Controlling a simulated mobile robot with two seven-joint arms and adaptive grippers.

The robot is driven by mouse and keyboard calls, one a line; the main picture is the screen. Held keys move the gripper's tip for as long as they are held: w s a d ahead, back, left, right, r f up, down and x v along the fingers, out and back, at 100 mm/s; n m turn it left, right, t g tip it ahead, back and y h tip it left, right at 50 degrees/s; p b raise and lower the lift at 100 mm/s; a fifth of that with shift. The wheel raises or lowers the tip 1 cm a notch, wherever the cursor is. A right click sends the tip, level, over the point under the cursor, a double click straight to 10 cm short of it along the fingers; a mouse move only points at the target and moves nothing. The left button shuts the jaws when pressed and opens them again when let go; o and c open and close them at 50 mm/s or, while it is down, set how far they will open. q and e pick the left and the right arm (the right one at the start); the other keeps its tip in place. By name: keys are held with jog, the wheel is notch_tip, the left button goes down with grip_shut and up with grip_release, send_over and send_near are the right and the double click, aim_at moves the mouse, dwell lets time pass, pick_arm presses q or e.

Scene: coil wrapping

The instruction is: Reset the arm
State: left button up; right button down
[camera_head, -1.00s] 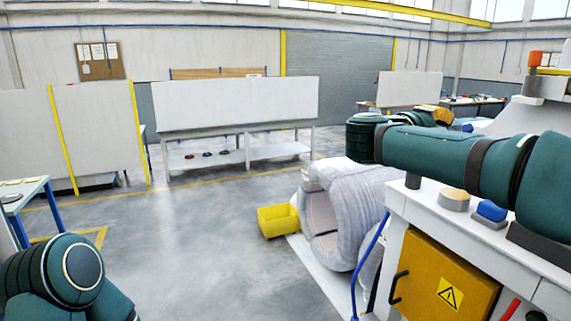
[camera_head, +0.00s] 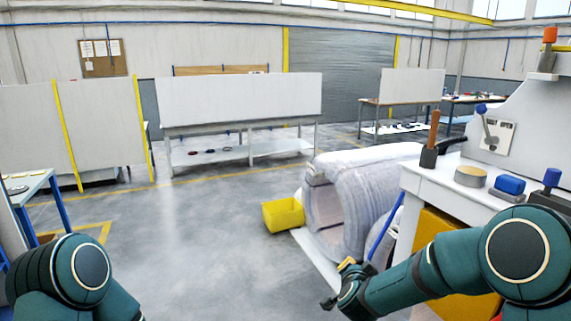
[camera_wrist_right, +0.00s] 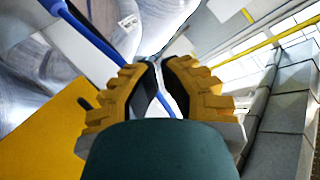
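My right arm is lowered in front of the white machine bench in the head view. Its gripper (camera_head: 338,287) points toward the picture's middle, over the floor. The right wrist view shows its two yellow-ridged fingers (camera_wrist_right: 160,66) with a narrow gap between their tips and nothing held. A blue tube (camera_wrist_right: 90,38) shows behind the fingers. My left arm is bent at the bottom left of the head view; its gripper is out of the picture.
A white-wrapped coil (camera_head: 372,190) lies beside the machine bench (camera_head: 412,180). A yellow bin (camera_head: 283,215) stands left of the coil. The bench carries a wooden-handled lever (camera_head: 434,130) and a blue button (camera_head: 510,185). The central floor is clear.

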jog(key=s+a+f+n+g+y, duration=0.3)
jog(key=s+f, duration=0.3)
jog(key=f, duration=0.5)
jog(key=s+a+f+n+g+y+b, duration=0.1)
jog(key=s+f+g, duration=0.3)
jog(key=s+f, duration=0.4)
jog(key=s+a+f+n+g+y+b, duration=0.2)
jog(key=s+f, duration=0.6)
jog(key=s, duration=0.8)
jog(key=shift+a+f+n+g+y, duration=0.4)
jog(key=shift+a+n+g, duration=0.55)
jog(key=shift+n+g, duration=0.2)
